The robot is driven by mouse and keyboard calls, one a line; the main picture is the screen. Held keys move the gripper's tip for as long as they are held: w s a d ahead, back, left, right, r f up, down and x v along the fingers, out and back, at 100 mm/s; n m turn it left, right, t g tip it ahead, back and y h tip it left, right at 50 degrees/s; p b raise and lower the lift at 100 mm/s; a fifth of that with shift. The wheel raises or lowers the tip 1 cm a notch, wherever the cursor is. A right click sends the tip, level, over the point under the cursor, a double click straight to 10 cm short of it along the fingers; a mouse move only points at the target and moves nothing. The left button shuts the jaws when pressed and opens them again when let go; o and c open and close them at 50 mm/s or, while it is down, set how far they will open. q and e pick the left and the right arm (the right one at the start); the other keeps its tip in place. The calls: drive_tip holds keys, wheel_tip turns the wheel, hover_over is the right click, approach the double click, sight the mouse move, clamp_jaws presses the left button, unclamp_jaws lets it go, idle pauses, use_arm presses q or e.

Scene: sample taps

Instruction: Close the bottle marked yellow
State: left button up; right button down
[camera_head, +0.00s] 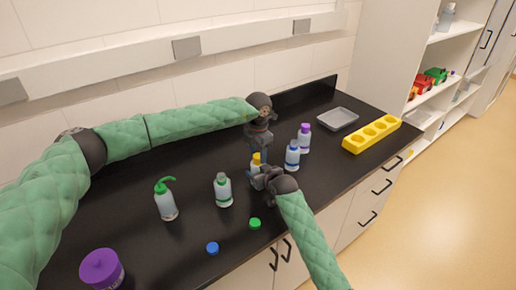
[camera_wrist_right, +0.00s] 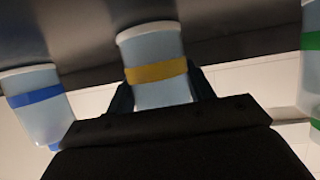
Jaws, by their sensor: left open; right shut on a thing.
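The bottle marked yellow (camera_wrist_right: 157,92) is pale, with a yellow band. In the right wrist view it stands between the fingers of my right gripper (camera_wrist_right: 163,95), which is shut on it. In the head view my right gripper (camera_head: 259,174) hides most of it; a yellow part (camera_head: 256,158) shows at its top, and I cannot tell whether a cap is seated there. My left gripper (camera_head: 263,155) is open and points down right at the bottle's top. Its fingertips are partly hidden.
A green-banded bottle (camera_head: 223,190), a blue-banded bottle (camera_head: 292,156) and a purple-capped bottle (camera_head: 304,138) stand nearby. A blue cap (camera_head: 212,248) and green cap (camera_head: 255,224) lie in front. A wash bottle (camera_head: 166,203), purple-lidded jar (camera_head: 101,269), grey tray (camera_head: 338,119) and yellow rack (camera_head: 359,144) stand around.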

use_arm(q)
drive_tip(key=c, duration=0.8)
drive_tip(key=o, duration=1.1)
drive_tip(key=shift+o, duration=0.2)
drive_tip(key=shift+r, duration=0.15)
wheel_tip(320, 180, up, 12)
